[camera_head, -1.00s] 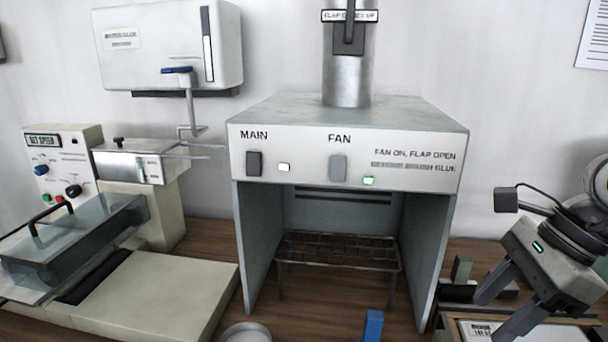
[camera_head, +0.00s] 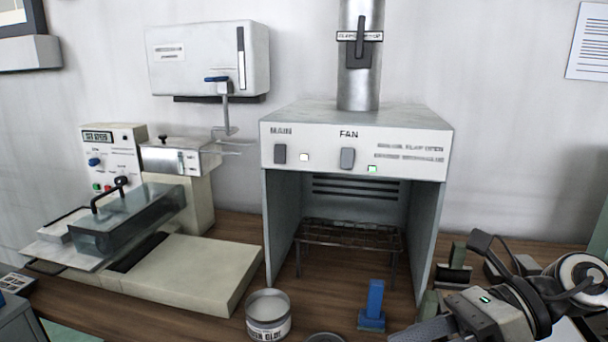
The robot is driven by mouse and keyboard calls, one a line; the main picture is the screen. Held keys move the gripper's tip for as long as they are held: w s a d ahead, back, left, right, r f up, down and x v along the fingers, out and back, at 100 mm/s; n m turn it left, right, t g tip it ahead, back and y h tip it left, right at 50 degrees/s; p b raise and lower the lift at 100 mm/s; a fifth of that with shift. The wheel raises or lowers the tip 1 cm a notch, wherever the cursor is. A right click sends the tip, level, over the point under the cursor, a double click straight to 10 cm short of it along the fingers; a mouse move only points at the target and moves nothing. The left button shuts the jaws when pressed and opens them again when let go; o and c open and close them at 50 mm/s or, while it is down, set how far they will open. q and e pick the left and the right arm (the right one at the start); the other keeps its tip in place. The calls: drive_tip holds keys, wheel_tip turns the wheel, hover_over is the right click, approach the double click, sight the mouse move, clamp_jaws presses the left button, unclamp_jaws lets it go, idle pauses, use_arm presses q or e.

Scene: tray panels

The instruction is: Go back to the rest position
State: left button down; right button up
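My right gripper (camera_head: 424,331) is at the lower right, above the bench front, with its fingers pointing left. One grey finger shows and the rest is cut off by the bottom edge, so its opening is unclear. Nothing is seen held in it. My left gripper is not in view.
A fume hood (camera_head: 356,140) with a wire rack (camera_head: 350,236) stands in the middle. A blue-handled tool (camera_head: 375,300) and an open tin (camera_head: 268,312) stand before it. A machine with a clear cover (camera_head: 128,218) is at left. A dispenser (camera_head: 208,58) hangs above.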

drive_tip(key=w+a+m+t+y, duration=0.25)
drive_tip(key=m+t, duration=0.25)
drive_tip(key=m, duration=0.3)
drive_tip(key=w+a+m+t+y, duration=0.1)
drive_tip(key=a+m+t+y, duration=0.1)
drive_tip(key=m+t+y, duration=0.45)
drive_tip(key=w+d+f+m+t+h, duration=0.1)
drive_tip(key=d+f+m+t+h, duration=0.15)
drive_tip(key=f+m+h, duration=0.5)
drive_tip(key=w+d+f+m+t+h, duration=0.1)
drive_tip(key=d+f+m+t+h, duration=0.25)
drive_tip(key=m, duration=0.75)
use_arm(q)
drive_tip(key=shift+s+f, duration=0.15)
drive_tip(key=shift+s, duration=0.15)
use_arm(e)
drive_tip(key=s+f+m+g+h, duration=0.3)
drive_tip(key=s+f+m+h, duration=0.1)
drive_tip(key=f, duration=0.5)
drive_tip(key=s+f+m+g+h, duration=0.3)
drive_tip(key=s+f+m+h, duration=0.1)
drive_tip(key=s+f+m, duration=0.3)
wheel_tip(320, 180, down, 3)
drive_tip(key=shift+s+a+r+m+g, duration=0.15)
drive_tip(key=shift+m+g, duration=0.2)
drive_tip(key=shift+m, duration=0.55)
